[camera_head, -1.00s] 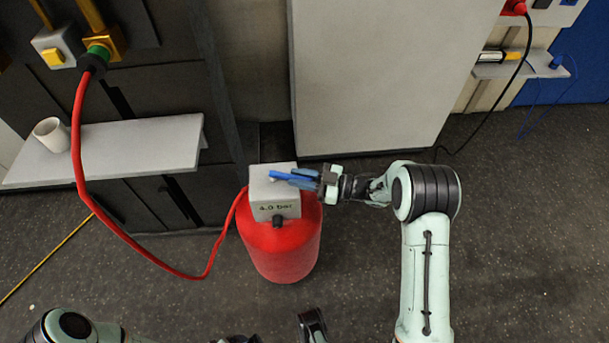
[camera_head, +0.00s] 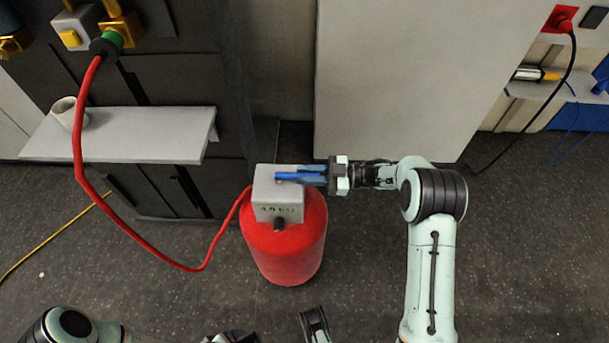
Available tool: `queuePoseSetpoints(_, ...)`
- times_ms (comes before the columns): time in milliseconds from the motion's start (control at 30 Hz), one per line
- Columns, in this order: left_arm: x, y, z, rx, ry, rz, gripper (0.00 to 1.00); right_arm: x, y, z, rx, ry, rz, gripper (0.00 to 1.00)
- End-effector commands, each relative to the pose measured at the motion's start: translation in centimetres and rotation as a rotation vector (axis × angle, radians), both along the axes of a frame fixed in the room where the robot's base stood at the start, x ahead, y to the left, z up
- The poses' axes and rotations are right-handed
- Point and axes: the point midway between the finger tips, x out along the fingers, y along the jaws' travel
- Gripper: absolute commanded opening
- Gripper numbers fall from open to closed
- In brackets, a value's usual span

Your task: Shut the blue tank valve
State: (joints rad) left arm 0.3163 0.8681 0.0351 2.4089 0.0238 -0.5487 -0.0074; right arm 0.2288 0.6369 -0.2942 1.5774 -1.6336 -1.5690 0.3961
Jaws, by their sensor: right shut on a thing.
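A red tank (camera_head: 285,245) stands upright on the dark floor. The blue valve handle (camera_head: 292,177) lies across the block's top and points right, nearly level in the picture. My right gripper (camera_head: 318,177) comes from the right and is shut on the handle's outer end, hiding that end. My left arm (camera_head: 70,325) shows at the lower left.
A red hose (camera_head: 95,200) runs from a wall fitting (camera_head: 112,38) to the tank. A grey shelf (camera_head: 140,135) with a white cup (camera_head: 68,112) is at left. A large grey panel (camera_head: 400,80) stands behind the tank. A yellow cable (camera_head: 55,235) lies at left.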

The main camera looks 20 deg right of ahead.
Motion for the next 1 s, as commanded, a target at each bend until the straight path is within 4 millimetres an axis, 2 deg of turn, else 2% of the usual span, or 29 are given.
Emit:
queuePoseSetpoints(567,0.23,0.1,-0.14,0.003,-0.006,0.002,0.86,-0.05,-0.31,-0.1,-0.002,0.002,0.017,0.0)
queuePoseSetpoints(600,0.23,0.1,-0.14,0.003,-0.006,0.002,0.86,-0.05,-0.31,-0.1,-0.002,0.002,0.017,0.34)
queuePoseSetpoints(633,0.23,0.1,-0.14,0.003,-0.006,0.002,0.86,-0.05,-0.31,-0.08,-0.002,0.002,0.017,0.44)
queuePoseSetpoints(667,0.23,0.11,-0.14,0.003,-0.006,0.002,0.86,-0.05,-0.31,-0.08,-0.002,0.002,0.017,0.46)
queuePoseSetpoints(1000,0.17,0.08,-0.09,0.002,-0.005,0.002,0.86,-0.15,-0.63,-0.04,-0.002,0.001,0.015,0.46)
